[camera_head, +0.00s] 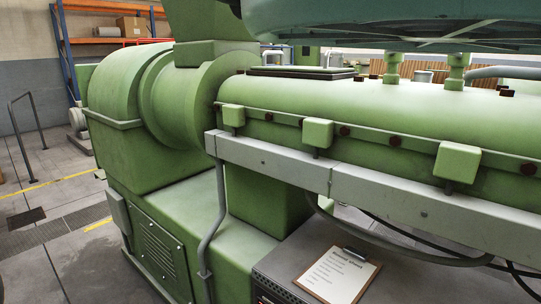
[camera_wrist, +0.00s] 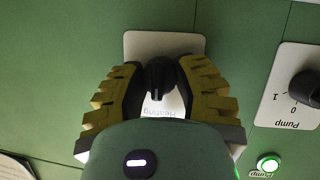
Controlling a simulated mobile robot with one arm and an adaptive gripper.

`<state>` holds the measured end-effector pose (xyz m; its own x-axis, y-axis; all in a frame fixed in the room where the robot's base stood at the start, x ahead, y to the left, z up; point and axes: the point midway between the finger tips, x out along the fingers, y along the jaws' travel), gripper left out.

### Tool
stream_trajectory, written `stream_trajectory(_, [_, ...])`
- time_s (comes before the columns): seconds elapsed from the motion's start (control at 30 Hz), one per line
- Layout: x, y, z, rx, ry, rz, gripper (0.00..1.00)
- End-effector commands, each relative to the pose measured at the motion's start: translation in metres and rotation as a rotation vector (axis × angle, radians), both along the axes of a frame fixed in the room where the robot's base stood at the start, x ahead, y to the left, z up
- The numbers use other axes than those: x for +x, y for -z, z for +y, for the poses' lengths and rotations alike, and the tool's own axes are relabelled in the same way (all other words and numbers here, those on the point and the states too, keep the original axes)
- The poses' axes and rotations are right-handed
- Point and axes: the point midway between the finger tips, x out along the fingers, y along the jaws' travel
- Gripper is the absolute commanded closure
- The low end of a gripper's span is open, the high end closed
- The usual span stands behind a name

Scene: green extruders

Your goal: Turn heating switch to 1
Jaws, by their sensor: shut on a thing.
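In the wrist view the heating switch (camera_wrist: 158,80) is a black rotary knob on a white plate (camera_wrist: 165,43) fixed to a green panel. The word "Heating" shows upside down on the plate, partly hidden. My gripper (camera_wrist: 160,78) has yellow and black ribbed fingers, one on each side of the knob, shut on it. The knob's white mark points down in the picture. The plate's position numbers are hidden by my gripper. The head view shows neither the switch nor my gripper.
A pump switch (camera_wrist: 306,88) on its own white plate sits right of my gripper, with a lit round pump button (camera_wrist: 268,163) below. The head view shows a large green extruder (camera_head: 400,110), a clipboard (camera_head: 338,274) and an orange shelf (camera_head: 110,40).

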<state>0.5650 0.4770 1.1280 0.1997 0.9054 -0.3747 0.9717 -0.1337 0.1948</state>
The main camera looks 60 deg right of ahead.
Motion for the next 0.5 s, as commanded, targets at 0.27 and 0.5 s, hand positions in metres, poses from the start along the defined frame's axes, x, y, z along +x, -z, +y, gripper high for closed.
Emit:
stream_trajectory(0.27, [-0.0004, 0.0009, 0.0003, -0.001, 0.000, 0.006, 1.00])
stream_trajectory(0.5, [0.0007, 0.0023, -0.0005, 0.004, -0.001, 0.077, 1.00])
